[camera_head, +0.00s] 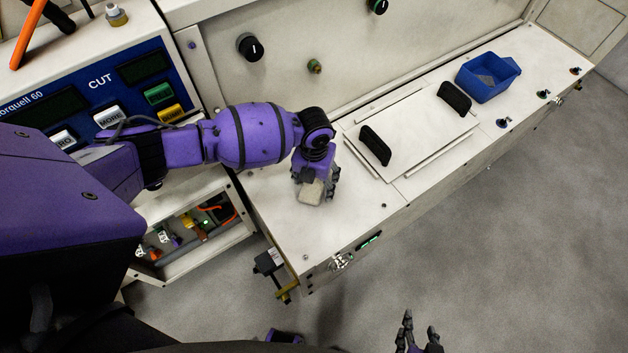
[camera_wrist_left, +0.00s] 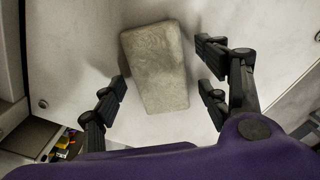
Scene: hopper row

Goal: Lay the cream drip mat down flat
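A cream-grey rectangular slab (camera_head: 311,191), the only thing that looks like the drip mat, is at the near left part of the white counter. In the left wrist view the slab (camera_wrist_left: 156,65) shows its broad face, slightly tilted in the picture, with a shadow on its left. My left gripper (camera_head: 317,186) is right over it. In the left wrist view its fingers (camera_wrist_left: 161,88) are spread on both sides of the slab, with a gap on the right; the left finger is close to its edge. My right gripper (camera_head: 418,334) is open and empty, low over the floor.
A white panel with two black handles (camera_head: 374,146) lies on the counter right of my left gripper. A blue bin (camera_head: 487,77) stands farther right. A control panel (camera_head: 100,90) and an open drawer (camera_head: 195,235) are at left. Bare counter lies around the slab.

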